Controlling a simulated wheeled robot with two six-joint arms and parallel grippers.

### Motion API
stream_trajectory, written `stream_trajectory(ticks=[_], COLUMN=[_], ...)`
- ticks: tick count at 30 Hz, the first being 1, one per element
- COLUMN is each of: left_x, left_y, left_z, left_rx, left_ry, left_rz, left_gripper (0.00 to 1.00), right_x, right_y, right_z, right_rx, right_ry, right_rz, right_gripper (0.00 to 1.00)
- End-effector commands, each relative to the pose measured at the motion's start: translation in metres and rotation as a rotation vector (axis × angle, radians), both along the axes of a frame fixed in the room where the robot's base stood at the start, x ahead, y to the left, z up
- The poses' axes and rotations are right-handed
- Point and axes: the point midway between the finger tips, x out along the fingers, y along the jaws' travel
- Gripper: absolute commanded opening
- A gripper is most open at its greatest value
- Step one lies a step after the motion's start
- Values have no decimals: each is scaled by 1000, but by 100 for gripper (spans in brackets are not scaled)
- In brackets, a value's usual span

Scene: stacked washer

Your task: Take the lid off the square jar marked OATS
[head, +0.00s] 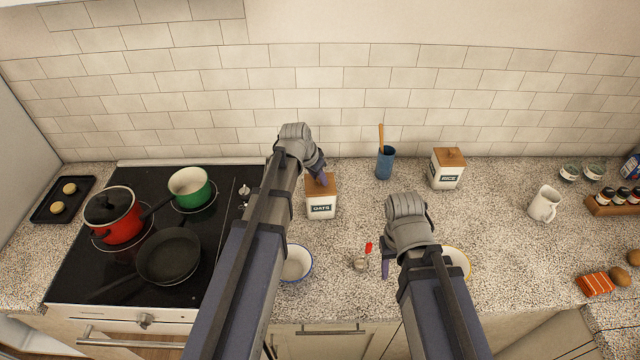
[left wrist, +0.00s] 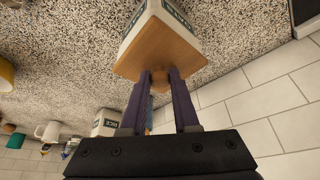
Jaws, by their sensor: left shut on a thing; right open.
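The square white jar marked OATS (head: 321,208) stands on the speckled counter, right of the stove. Its wooden lid (head: 329,188) sits on top of it. My left gripper (head: 319,178) is above the jar, with its fingers down at the lid. In the left wrist view the fingers of my left gripper (left wrist: 160,76) are shut on the round wooden knob (left wrist: 160,75) of the lid (left wrist: 165,45). The lid looks seated on the jar (left wrist: 143,20). My right gripper (head: 387,262) is open and empty over the front of the counter, its fingers partly hidden by the wrist.
A similar lidded jar (head: 446,172) stands back right, and a blue cup with a wooden utensil (head: 384,163) is between. A bowl (head: 298,263) and a small metal item with a red tag (head: 361,262) are in front. A stove with a red pot (head: 118,222) is left.

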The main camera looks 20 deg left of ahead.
Motion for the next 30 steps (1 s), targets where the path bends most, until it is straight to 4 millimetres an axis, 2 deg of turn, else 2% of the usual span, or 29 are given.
stream_trajectory(ticks=[8, 14, 30], left_x=[0, 0, 0], left_y=[0, 0, 0], left_z=[3, 18, 95], left_rx=[0, 0, 0], left_ry=[0, 0, 0], left_rz=[0, 0, 0], left_gripper=[0, 0, 0], right_x=[0, 0, 0], right_y=[0, 0, 0], right_z=[3, 18, 94], right_rx=[0, 1, 2], right_ry=[0, 0, 1], right_rz=[0, -3, -11], right_gripper=[50, 50, 50])
